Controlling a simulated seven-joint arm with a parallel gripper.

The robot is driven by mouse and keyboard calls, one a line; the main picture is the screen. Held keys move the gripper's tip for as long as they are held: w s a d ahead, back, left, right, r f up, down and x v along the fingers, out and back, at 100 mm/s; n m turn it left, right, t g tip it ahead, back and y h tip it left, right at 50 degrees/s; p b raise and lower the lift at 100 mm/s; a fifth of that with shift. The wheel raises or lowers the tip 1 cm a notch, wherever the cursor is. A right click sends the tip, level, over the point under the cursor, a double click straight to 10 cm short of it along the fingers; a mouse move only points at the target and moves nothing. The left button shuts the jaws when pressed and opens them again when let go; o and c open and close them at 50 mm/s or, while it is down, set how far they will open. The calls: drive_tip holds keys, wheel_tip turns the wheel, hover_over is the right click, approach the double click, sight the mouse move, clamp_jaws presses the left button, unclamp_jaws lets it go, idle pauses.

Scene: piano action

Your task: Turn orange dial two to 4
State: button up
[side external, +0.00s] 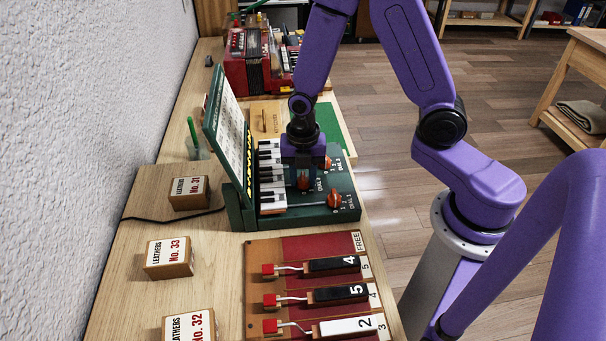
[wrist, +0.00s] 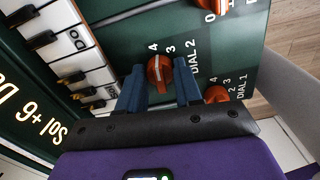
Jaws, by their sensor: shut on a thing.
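Orange dial two (wrist: 160,74) sits on the green panel, with "DIAL 2", 4 and 3 printed beside it in the wrist view. The white line on the knob appears to point roughly toward the 4; the lower numbers are hidden. My gripper (wrist: 159,66) has a blue finger on each side of this knob and is shut on it. In the side external view my gripper (side external: 304,167) comes down from above on dial two (side external: 304,184), which is partly covered.
Orange dial one (wrist: 217,94) and dial three (side external: 328,163) stand close on either side. Piano keys (side external: 270,178) and an upright chart (side external: 228,135) flank the panel. A red board (side external: 290,245) with numbered keys lies in front. Leathers boxes (side external: 168,258) stand at left.

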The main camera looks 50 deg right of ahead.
sight(303, 176)
drive_tip(key=o, duration=0.8)
drive_tip(key=shift+c, duration=0.2)
drive_tip(key=shift+r, duration=0.1)
wheel_tip(303, 176, up, 17)
drive_tip(key=shift+r, duration=0.15)
